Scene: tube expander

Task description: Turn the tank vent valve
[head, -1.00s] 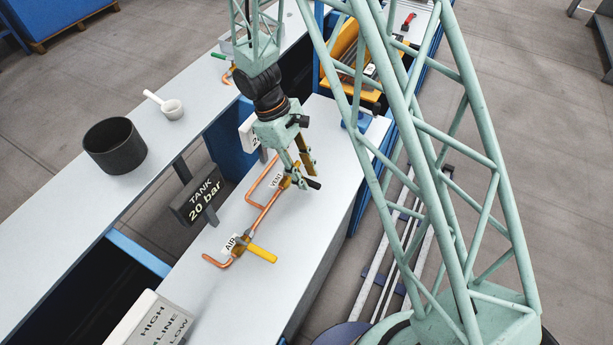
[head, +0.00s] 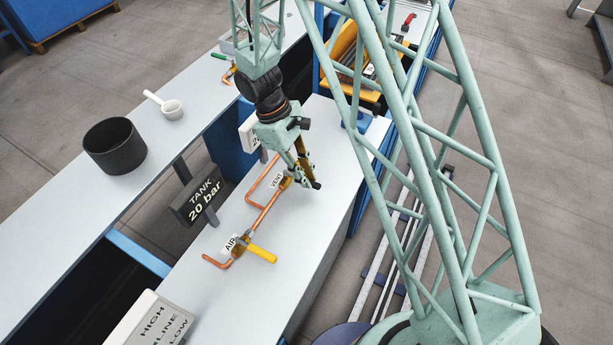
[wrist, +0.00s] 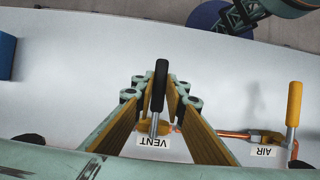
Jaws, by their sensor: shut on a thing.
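The tank vent valve sits on the copper pipe beside the VENT label (head: 276,180). Its lever has a black grip (wrist: 159,85) and a metal stem that leads down to the pipe just above the VENT label in the wrist view. My gripper (wrist: 160,92) has its fingers on either side of this black grip and is shut on it. In the head view my gripper (head: 308,178) reaches down over the lever and hides most of it. The lever points away from the pipe, toward the bench's right edge.
The AIR valve with a yellow handle (head: 262,253) stands farther along the same pipe. A TANK 20 bar display (head: 200,201) is left of the pipe. Bench surface right of the pipe is clear.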

